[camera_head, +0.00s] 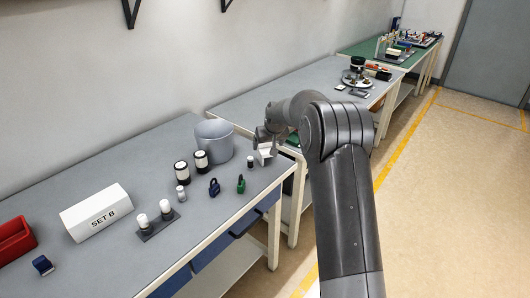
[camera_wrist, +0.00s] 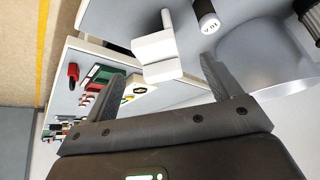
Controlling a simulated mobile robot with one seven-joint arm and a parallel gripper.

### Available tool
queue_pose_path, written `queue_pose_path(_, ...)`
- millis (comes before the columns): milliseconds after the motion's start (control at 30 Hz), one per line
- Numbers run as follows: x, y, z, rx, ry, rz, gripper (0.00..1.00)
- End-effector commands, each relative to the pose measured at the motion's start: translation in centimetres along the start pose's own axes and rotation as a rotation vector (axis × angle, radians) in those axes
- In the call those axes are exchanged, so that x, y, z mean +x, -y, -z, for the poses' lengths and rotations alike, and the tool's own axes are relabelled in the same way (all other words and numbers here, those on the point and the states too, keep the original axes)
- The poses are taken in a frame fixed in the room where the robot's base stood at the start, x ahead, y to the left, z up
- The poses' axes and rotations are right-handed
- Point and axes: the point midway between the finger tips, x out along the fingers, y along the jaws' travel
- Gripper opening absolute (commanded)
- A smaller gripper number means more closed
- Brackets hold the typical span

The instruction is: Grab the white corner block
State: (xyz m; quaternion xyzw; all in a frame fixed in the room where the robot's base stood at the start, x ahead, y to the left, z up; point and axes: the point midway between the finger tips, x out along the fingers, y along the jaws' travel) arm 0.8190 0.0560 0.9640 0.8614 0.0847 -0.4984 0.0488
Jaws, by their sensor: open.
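The white corner block (camera_head: 265,150) stands on the grey bench, near its right end and just right of the grey bucket. In the wrist view the white corner block (camera_wrist: 156,47) shows as an angled white piece with a flat flange, lying ahead of and between the fingers. My gripper (camera_head: 268,137) is above and close to the block in the head view, where the arm partly hides the fingers. In the wrist view my gripper (camera_wrist: 164,74) is open with its two dark fingers apart, and nothing is held. Whether a finger touches the block cannot be told.
The grey bucket (camera_head: 214,142) stands close left of the block; it also shows in the wrist view (camera_wrist: 262,60). A small black-and-white cylinder (camera_head: 250,162) stands beside the block. A green padlock (camera_head: 241,185), a blue padlock (camera_head: 214,188) and jars (camera_head: 201,160) are nearby.

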Motion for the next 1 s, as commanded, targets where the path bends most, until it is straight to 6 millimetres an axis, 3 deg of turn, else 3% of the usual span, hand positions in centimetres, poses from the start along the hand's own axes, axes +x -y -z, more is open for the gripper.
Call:
queue_pose_path(300, 4.4, 0.0, 0.0, -0.001, 0.002, 0.0, 0.83)
queue_pose_path(533, 5.7, -0.1, 0.1, -0.001, 0.002, 0.0, 0.83)
queue_pose_path(800, 9.0, -0.5, 0.6, -0.001, 0.002, 0.0, 0.83)
queue_pose_path(1000, 10.2, -0.5, 0.6, -0.001, 0.0, 0.0, 0.83)
